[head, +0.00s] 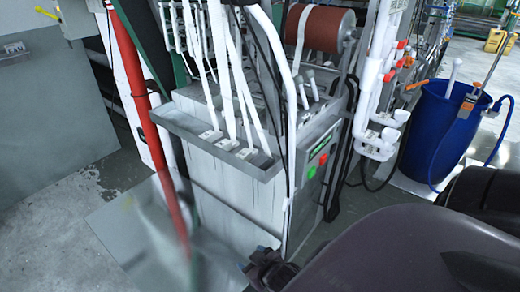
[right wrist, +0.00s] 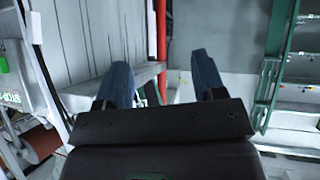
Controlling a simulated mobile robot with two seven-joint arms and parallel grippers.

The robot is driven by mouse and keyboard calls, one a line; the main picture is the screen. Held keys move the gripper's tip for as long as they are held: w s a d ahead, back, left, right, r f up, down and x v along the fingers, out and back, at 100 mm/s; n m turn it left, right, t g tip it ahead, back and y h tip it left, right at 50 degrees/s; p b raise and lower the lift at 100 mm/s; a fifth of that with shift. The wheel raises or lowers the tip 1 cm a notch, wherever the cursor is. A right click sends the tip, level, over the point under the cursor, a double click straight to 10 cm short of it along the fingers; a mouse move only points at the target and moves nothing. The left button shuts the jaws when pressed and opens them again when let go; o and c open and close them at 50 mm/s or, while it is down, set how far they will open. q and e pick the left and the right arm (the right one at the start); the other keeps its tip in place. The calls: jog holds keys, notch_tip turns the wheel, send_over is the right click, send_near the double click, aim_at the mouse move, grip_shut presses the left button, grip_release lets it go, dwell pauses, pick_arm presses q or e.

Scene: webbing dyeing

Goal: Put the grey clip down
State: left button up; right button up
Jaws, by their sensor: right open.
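My right gripper (head: 258,266) is low in front of the machine in the head view. In the right wrist view its two blue fingers stand wide apart, with nothing between them (right wrist: 160,72). I cannot pick out a grey clip for certain. Small pale pieces (head: 228,144) sit on the machine's metal ledge (head: 190,132), where white webbing strips (head: 222,80) come down to it. These pieces are too small to tell whether one is the grey clip. The ledge is apart from my gripper in the head view. My left gripper is in neither view.
The grey machine (head: 230,195) has a panel with green and red buttons (head: 318,166). A red pole (head: 150,120) slants down at its left and also shows in the wrist view (right wrist: 162,40). A blue barrel (head: 435,130) stands at right. Open floor (head: 50,200) lies at left.

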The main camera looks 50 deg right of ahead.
jog(key=shift+n+t+y, duration=0.4)
jog(key=shift+n+y, duration=0.1)
jog(key=shift+y, duration=0.4)
jog(key=s, duration=0.1)
jog(key=s+a, duration=0.1)
jog(key=s, duration=0.1)
jog(key=s+a, duration=0.1)
jog(key=s, duration=0.1)
jog(key=shift+a, duration=0.25)
jog(key=shift+f, duration=0.1)
dwell(0.9)
